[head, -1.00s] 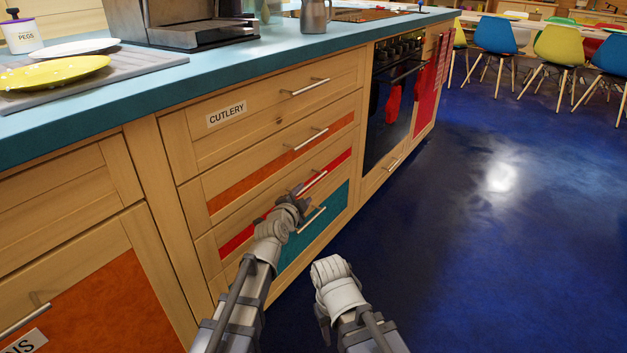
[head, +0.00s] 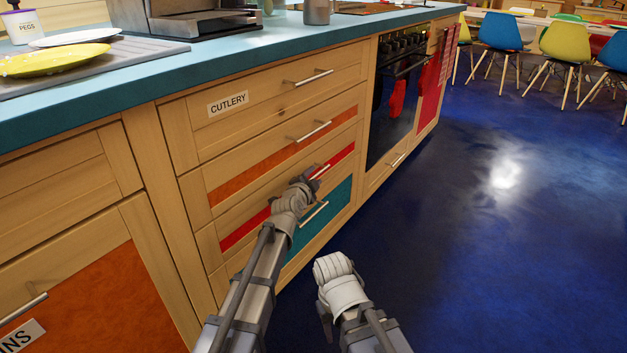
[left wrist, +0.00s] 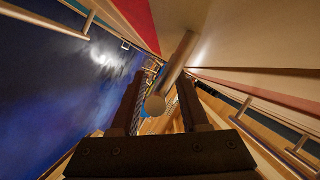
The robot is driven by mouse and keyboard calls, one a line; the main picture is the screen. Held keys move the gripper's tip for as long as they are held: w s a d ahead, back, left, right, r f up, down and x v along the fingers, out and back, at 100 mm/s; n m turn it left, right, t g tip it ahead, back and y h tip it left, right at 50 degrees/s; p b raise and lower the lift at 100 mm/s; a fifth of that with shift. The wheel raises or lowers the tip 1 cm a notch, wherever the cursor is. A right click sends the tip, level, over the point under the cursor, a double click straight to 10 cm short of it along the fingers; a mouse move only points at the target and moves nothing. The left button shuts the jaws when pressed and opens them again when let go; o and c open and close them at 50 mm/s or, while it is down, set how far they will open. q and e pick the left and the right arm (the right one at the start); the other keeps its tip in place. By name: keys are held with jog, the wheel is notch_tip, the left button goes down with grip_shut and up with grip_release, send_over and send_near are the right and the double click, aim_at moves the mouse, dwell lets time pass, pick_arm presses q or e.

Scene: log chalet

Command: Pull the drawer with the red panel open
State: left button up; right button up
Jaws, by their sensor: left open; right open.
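The drawer with the red panel (head: 245,230) is third from the top in the wooden cabinet, between an orange-panelled and a teal-panelled drawer. It looks shut. Its bar handle (head: 321,172) is partly hidden by my left gripper (head: 309,183). In the left wrist view, the two dark fingers of my left gripper (left wrist: 160,105) are apart, with the round end of the handle bar (left wrist: 172,72) showing between them. I cannot tell whether they touch it. My right gripper (head: 325,316) is low in front of the cabinet, away from the drawers; its fingers are hard to make out.
Above is the cutlery drawer (head: 285,97), below the teal-panelled drawer (head: 325,215), each with a bar handle. An oven (head: 395,105) is to the right. The blue floor (head: 470,260) right of the cabinet is clear; chairs (head: 508,38) stand far off.

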pick_arm(q)
jog(key=shift+c, duration=0.4)
grip_shut()
dwell(1.0)
